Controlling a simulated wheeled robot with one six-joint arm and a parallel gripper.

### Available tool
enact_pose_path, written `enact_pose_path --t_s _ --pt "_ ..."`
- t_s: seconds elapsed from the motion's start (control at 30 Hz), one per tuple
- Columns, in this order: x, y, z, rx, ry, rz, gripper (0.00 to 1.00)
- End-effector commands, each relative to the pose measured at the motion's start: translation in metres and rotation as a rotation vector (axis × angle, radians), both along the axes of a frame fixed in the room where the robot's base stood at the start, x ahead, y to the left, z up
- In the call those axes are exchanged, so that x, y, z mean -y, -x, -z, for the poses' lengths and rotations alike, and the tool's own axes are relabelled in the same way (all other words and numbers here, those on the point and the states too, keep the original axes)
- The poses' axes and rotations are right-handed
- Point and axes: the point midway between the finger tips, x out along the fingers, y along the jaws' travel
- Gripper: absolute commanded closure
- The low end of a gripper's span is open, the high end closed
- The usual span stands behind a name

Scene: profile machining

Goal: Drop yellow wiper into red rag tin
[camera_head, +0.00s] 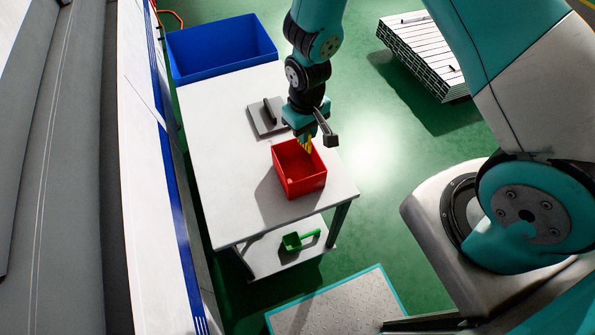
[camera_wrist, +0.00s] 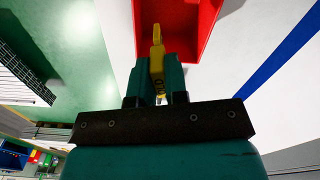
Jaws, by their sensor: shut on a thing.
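The red rag tin (camera_head: 305,183) is an open square box on the white table in the head view. It also shows at the top of the wrist view (camera_wrist: 205,20). My gripper (camera_head: 304,138) is above the tin's back edge, pointing down. It is shut on the yellow wiper (camera_head: 305,147), which hangs at the tin's opening. In the wrist view the yellow wiper (camera_wrist: 157,50) sits between the teal fingers of my gripper (camera_wrist: 158,80), with its far end over the tin. Whether the wiper touches the tin I cannot tell.
The white table (camera_head: 225,150) carries a grey plate with a dark handle (camera_head: 268,115) behind the tin. A blue bin (camera_head: 222,50) stands at the back. A green scoop (camera_head: 297,241) lies on the lower shelf. Stacked profiles (camera_head: 425,50) stand on the floor at right.

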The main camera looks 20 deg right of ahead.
Motion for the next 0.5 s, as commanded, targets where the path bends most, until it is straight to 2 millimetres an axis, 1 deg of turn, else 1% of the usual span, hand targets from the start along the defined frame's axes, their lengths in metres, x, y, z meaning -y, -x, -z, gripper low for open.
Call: enact_pose_path --t_s 0.03,0.1,0.37,0.4,0.47,0.5 --pt "0.0002 -0.0001 0.0088 0.000 0.000 0.000 1.00" --pt "0.0001 -0.0002 0.0117 0.000 0.000 0.000 1.00" --pt "0.0000 -0.0002 0.0110 0.000 0.000 0.000 1.00" --pt "0.0000 -0.0002 0.0110 0.000 0.000 0.000 0.82" --pt "0.0000 -0.0002 0.0109 0.000 0.000 0.000 0.68" --pt "0.0001 -0.0001 0.0110 0.000 0.000 0.000 0.59"
